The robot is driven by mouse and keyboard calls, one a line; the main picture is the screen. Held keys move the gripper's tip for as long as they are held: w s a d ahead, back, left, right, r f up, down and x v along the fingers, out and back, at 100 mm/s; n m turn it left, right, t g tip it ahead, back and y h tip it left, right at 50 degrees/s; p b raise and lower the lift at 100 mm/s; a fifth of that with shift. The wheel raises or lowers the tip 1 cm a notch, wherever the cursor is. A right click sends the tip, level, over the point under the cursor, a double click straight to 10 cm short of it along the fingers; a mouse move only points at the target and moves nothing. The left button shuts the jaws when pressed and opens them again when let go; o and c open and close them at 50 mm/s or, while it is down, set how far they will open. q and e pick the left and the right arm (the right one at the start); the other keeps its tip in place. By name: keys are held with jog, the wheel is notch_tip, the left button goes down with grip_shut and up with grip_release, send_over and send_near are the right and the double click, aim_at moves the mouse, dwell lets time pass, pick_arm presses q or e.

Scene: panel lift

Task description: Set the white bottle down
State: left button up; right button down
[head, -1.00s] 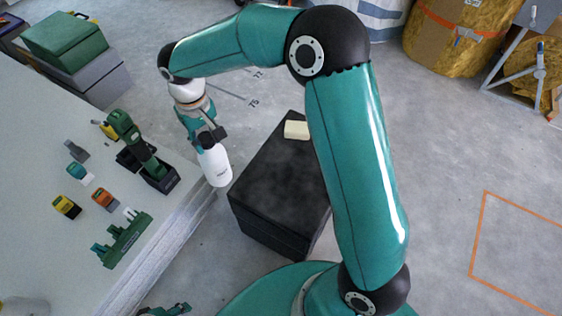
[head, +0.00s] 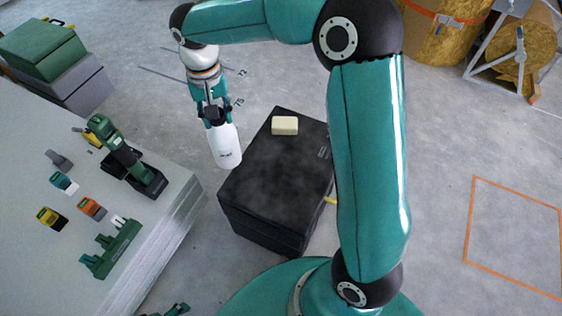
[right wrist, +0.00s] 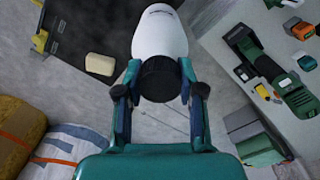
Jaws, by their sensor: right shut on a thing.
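The white bottle (head: 225,148) hangs from my right gripper (head: 214,114), slightly tilted, with its base pointing down. In the head view it is in the air between the pale table and the black box (head: 265,190). In the right wrist view the fingers of my right gripper (right wrist: 158,88) are shut on the dark cap end of the white bottle (right wrist: 160,35). The bottle's white body extends beyond the fingers. A cream block (head: 285,125) lies on the far part of the black box top. I do not see my left gripper.
The pale table (head: 150,245) at left carries a green drill-like tool (head: 125,155), a green rack (head: 112,250) and several small coloured items. The near part of the box top is bare. A green case (head: 40,48) stands at far left. Rolls stand at back right.

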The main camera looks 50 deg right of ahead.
jog(key=s+d+r+m+p, duration=0.3)
jog(key=s+d+r+m, duration=0.2)
jog(key=s+d+m, duration=0.3)
notch_tip(320, 180, down, 20)
jog(key=w+b, duration=0.1)
jog(key=b, duration=0.2)
jog(key=shift+w+d+b, duration=0.25)
jog(key=shift+d+b, duration=0.15)
jog(key=shift+d, duration=0.05)
jog(key=shift+f, duration=0.2)
jog(key=c, duration=0.7)
grip_release()
jog(key=shift+r, duration=0.1)
